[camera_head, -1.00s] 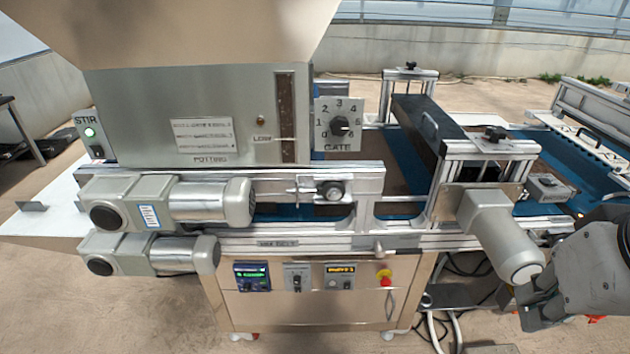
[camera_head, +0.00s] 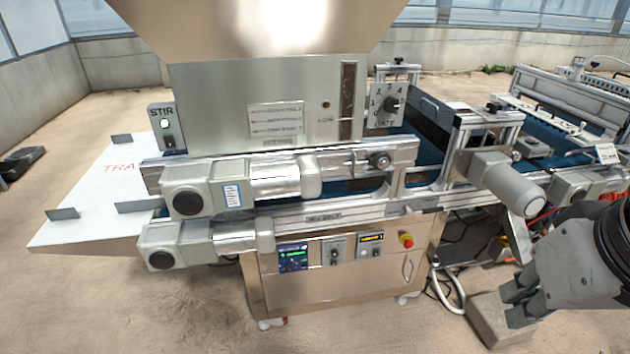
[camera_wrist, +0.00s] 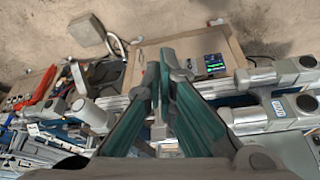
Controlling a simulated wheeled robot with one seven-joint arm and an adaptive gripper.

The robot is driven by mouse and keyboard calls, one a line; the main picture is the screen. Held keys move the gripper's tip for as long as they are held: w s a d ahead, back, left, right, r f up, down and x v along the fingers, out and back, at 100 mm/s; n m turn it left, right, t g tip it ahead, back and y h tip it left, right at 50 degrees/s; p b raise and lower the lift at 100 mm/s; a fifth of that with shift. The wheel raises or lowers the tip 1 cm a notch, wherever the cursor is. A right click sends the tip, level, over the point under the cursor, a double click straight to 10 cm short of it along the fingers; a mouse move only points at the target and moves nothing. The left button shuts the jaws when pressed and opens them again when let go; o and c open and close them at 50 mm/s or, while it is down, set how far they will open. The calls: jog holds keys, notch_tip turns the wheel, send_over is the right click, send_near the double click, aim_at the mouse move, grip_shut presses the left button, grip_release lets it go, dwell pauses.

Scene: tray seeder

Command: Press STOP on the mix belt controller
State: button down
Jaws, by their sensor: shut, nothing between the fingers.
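The mix belt controller panel is on the front of a steel cabinet (camera_head: 340,285) under the "MIX BELT" label (camera_head: 324,217). It carries a blue-green lit screen (camera_head: 293,257), a switch plate (camera_head: 335,252), a small unit with an orange display (camera_head: 370,244) and a red mushroom button on yellow (camera_head: 406,240). Lettering on the controls is too small to read. My gripper (camera_head: 512,304) is at the lower right, apart from the cabinet, shut and empty. In the wrist view my gripper (camera_wrist: 157,68) has its fingers together, with the lit screen (camera_wrist: 214,63) to their right.
Two grey motors (camera_head: 205,243) jut out above the cabinet at left, and another motor (camera_head: 505,182) juts out between the panel and my arm. A grey block (camera_head: 490,322) and pale hoses (camera_head: 446,290) lie right of the cabinet. The floor in front is clear.

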jog(key=shift+s+a, duration=0.15)
jog(key=shift+a, duration=0.05)
jog(key=shift+a+f, duration=0.1)
jog(key=w+a+f+m+g+y+b, duration=0.1)
jog(key=w+a+f+g+y+b, duration=0.35)
jog(key=w+a+f+b, duration=0.85)
jog(key=w+a+f+m+g+y+b, duration=0.2)
jog(key=w+a+f+y+b, duration=0.5)
jog(key=w+a+f, duration=0.7)
jog(key=w+f+m+t+y+b, duration=0.1)
jog(key=w+f+m+t+b, duration=0.2)
jog(key=f, duration=0.9)
jog(key=w+f+m+t+y+b, duration=0.1)
jog(key=w+f+m+t+b, duration=0.3)
jog(key=f, duration=0.9)
jog(key=w+d+f+m+t+y+b, duration=0.1)
jog(key=w+f+m+t+b, duration=0.2)
jog(key=w+f, duration=0.6)
notch_tip(320, 180, down, 4)
jog(key=shift+r+m+y, duration=0.15)
jog(key=shift+m+y, duration=0.2)
jog(key=shift+m, duration=0.05)
jog(key=shift+w, duration=0.15)
